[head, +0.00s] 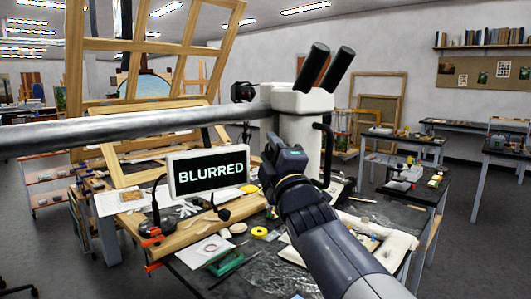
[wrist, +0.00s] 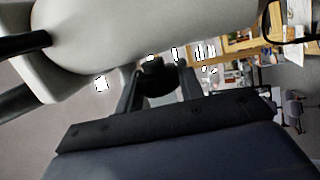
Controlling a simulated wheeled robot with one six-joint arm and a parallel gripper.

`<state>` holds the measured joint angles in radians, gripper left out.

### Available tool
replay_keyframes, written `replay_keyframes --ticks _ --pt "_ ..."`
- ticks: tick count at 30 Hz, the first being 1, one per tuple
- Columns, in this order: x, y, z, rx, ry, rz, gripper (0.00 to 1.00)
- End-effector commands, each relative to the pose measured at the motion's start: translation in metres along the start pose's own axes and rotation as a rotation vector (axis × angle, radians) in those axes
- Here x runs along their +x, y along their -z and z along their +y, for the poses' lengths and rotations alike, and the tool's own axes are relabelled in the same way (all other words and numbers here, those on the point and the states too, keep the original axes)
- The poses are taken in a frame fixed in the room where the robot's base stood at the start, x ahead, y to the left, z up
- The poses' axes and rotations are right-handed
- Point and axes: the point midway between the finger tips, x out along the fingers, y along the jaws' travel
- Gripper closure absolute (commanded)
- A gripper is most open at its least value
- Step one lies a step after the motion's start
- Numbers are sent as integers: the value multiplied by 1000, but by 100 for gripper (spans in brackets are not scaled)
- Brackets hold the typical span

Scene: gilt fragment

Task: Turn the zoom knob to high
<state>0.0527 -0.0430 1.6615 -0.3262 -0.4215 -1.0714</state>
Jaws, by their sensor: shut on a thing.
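The white microscope head (head: 300,102) with two black eyepieces hangs on a grey boom. A screen (head: 208,170) beside it reads "BLURRED". My gripper (head: 276,148) is raised against the lower left side of the microscope body. In the wrist view its two fingers stand on either side of a dark round knob (wrist: 157,80) under the white body, and they are shut on it. The knob's markings and setting cannot be read. In the head view my gripper hides this knob.
The grey boom (head: 130,130) crosses the left half at microscope height. The worktable (head: 262,262) below is crowded with tools, papers and a clear sheet. A black cable or handle (head: 323,155) is close to the microscope's right side. Open floor lies at the right.

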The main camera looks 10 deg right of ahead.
Motion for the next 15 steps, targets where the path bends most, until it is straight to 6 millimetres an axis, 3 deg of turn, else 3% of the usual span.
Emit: replay_keyframes --ticks 15 --pt "-1 -1 -7 25 -124 8 87"
